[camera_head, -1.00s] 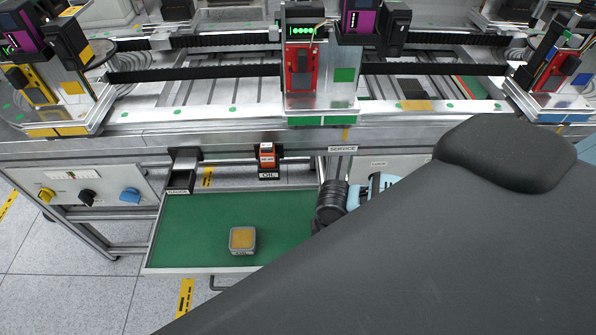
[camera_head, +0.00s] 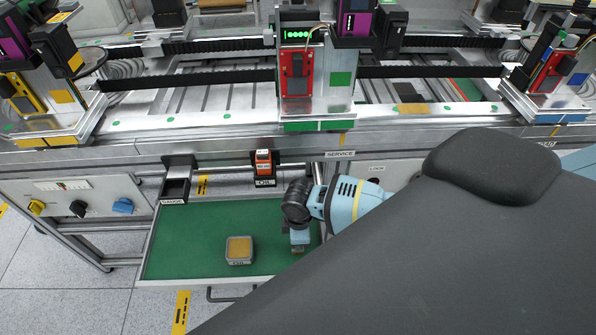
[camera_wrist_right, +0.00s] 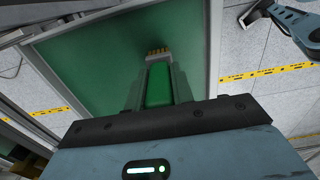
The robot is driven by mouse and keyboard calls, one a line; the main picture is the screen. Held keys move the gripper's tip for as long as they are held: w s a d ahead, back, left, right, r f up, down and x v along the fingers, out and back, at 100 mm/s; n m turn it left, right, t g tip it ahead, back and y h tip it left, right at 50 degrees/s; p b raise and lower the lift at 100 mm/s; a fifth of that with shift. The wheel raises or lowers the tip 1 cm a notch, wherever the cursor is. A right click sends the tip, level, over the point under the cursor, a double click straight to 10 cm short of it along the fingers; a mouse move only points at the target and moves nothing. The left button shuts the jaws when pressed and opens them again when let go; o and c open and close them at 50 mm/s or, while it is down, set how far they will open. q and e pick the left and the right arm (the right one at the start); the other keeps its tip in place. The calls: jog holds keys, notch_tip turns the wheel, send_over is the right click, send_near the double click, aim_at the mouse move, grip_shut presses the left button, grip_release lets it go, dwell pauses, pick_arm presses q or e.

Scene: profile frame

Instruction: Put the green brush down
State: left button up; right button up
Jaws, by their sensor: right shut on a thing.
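My right gripper (camera_head: 299,240) points down over the right part of the green-floored drawer (camera_head: 190,225). In the right wrist view its two grey fingers (camera_wrist_right: 158,90) are shut on the green brush (camera_wrist_right: 159,84). The brush's tan bristles (camera_wrist_right: 158,52) point away from the palm toward the green drawer floor. I cannot tell whether they touch it. In the head view the brush is mostly hidden by the gripper. A blue arm part (camera_wrist_right: 295,25), seemingly of my left arm, shows at the wrist view's upper right; its jaws are not clear.
A grey box with a yellow top (camera_head: 239,249) sits in the drawer, left of the gripper. Green floor around it is bare. An orange-red device (camera_head: 263,165) and a small black holder (camera_head: 176,185) stand behind the drawer. My dark arm link covers the lower right.

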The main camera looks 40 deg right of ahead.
jog(key=shift+f, duration=0.1)
jog(key=shift+f, duration=0.15)
jog(key=o, duration=1)
jog(key=shift+w+r, duration=0.1)
jog(key=shift+r, duration=0.4)
notch_tip(320, 180, up, 10)
jog(key=shift+r+p, duration=0.1)
jog(key=shift+p, duration=0.85)
pick_arm(q)
jog(key=shift+w+a+r+t, duration=0.1)
jog(key=shift+w+r+t, duration=0.05)
jog(key=shift+w+r, duration=0.45)
jog(key=shift+w+a+r+t, duration=0.15)
jog(key=shift+w+r, duration=0.25)
jog(key=shift+r, duration=0.3)
pick_arm(e)
jog(key=shift+r, duration=0.65)
